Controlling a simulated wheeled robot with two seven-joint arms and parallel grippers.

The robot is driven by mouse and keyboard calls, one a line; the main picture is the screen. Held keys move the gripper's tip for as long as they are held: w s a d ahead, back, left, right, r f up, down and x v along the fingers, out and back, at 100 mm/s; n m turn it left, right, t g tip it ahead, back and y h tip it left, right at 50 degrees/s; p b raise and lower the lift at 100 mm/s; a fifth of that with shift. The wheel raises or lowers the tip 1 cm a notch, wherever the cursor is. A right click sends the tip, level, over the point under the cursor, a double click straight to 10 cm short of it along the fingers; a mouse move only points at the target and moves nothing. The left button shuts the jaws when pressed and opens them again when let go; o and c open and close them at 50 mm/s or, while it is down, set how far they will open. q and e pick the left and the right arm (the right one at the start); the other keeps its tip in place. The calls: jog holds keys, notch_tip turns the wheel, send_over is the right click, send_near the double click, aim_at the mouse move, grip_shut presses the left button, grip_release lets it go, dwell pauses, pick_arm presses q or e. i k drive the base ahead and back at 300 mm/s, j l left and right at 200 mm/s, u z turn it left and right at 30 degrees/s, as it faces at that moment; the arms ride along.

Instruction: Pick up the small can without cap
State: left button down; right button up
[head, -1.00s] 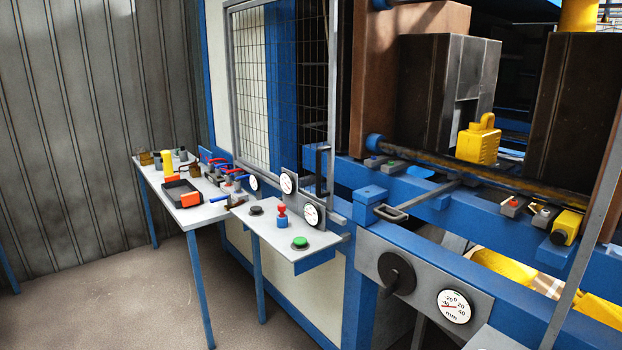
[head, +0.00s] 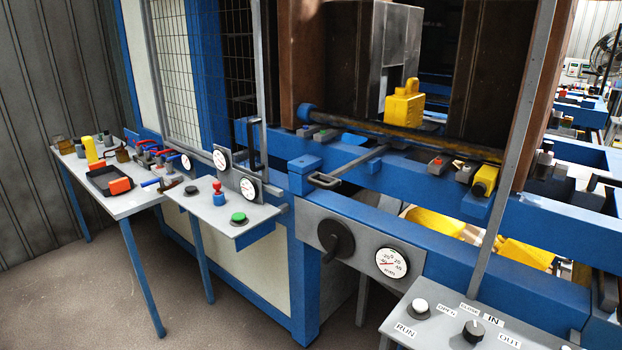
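A small yellow jerry can (head: 405,104) with a loop handle on top stands upright inside the machine, behind a dark horizontal rail. I cannot tell whether it has a cap. More yellow shapes (head: 436,224) show lower down behind the blue front beam, and another (head: 525,253) lies to their right. They are partly hidden, and I cannot tell whether they are cans. Neither of my grippers is in view.
A blue-framed machine (head: 400,245) fills the middle and right. A grey control panel (head: 450,318) is at the lower right. A side table (head: 125,203) with tools stands at the left. A small button table (head: 215,213) is beside it. Floor at lower left is clear.

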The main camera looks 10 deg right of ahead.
aim_at(406, 107)
jog(key=i+z, duration=0.1)
jog(key=z, duration=0.25)
jog(key=i+z, duration=0.1)
jog(key=z, duration=0.25)
jog(key=i+z, duration=0.1)
jog(key=z, duration=0.2)
jog(key=i+j+z, duration=0.25)
jog(key=i+j, duration=0.15)
jog(key=i+j+z, duration=0.2)
jog(key=i+j, duration=0.2)
jog(key=i+j+z, duration=0.25)
jog(key=j, duration=0.35)
jog(key=i+j, duration=0.65)
jog(key=j, duration=0.3)
